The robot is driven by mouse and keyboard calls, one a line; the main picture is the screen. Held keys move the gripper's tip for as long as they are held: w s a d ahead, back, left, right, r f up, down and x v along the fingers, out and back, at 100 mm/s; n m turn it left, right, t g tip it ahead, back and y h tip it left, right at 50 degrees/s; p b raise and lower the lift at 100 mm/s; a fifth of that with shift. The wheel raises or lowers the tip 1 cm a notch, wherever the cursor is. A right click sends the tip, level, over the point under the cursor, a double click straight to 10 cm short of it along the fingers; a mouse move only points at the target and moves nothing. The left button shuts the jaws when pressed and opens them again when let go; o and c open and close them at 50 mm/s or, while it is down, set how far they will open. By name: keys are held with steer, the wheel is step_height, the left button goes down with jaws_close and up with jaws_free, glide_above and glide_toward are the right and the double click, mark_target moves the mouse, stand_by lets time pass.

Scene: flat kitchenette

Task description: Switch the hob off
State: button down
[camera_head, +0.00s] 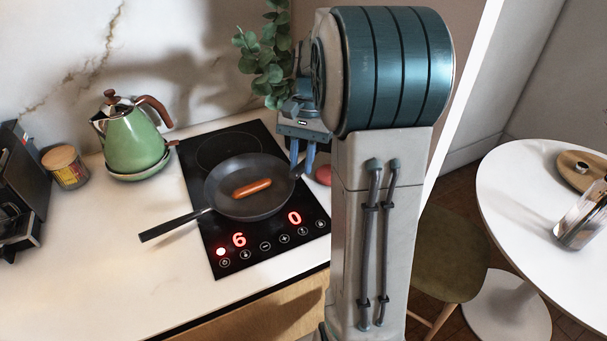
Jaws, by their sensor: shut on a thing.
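The black hob (207,172) is set in the white counter, with touch symbols along its front edge. Its red display (239,240) reads 6 on the left and 0 on the right, and a red light (221,251) glows beside the 6. A power symbol (224,263) is at the front left corner. A dark frying pan (268,205) with a sausage (252,188) sits on the hob, its long handle pointing left. My gripper (301,168) points down at the pan's right edge, shut on what looks like a small projection there. The exact contact is partly hidden.
A green kettle (133,139) stands left of the hob, near a lidded jar (65,166) and a dark appliance (22,190). A red object (323,175) is partly hidden by my arm. A plant (262,55) hangs behind. The counter's front left is clear.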

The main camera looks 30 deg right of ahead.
step_height(320, 180, down, 4)
steer(key=shift+r, duration=0.1)
steer(key=shift+d+f, duration=0.15)
steer(key=shift+f, duration=0.35)
